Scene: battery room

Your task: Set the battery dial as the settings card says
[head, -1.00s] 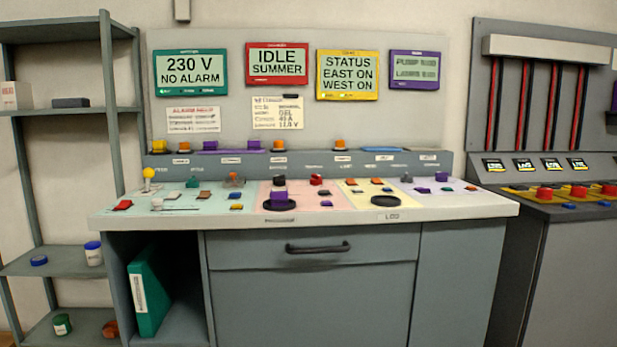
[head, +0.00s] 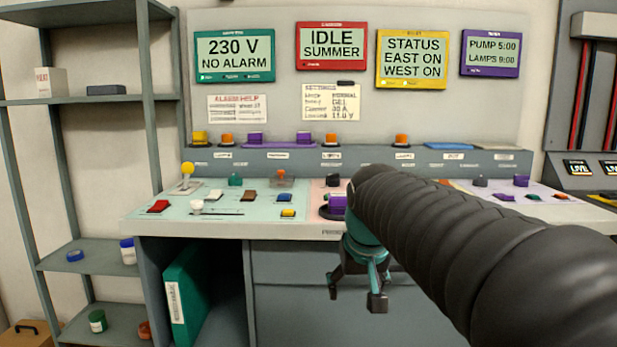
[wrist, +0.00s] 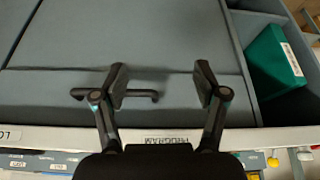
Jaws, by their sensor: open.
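The settings card (head: 331,102) is on the back panel below the red IDLE SUMMER screen. Its small print seems to include GEL; the figures are blurred. On the pink part of the console stand a black knob (head: 333,180) and a purple knob (head: 337,203) on a dark round base. The small labels do not show which is the battery dial, and my arm hides the rest of this part. My gripper (head: 355,288) hangs in front of the console's front edge, below the knobs. It is open and empty; its spread fingers also show in the wrist view (wrist: 161,83).
The drawer handle (wrist: 115,95) shows between and beside my fingers in the wrist view. A green binder (head: 185,297) stands in the open bay. A grey shelf unit (head: 75,100) is at the left. Several small switches crowd the teal panel (head: 222,198).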

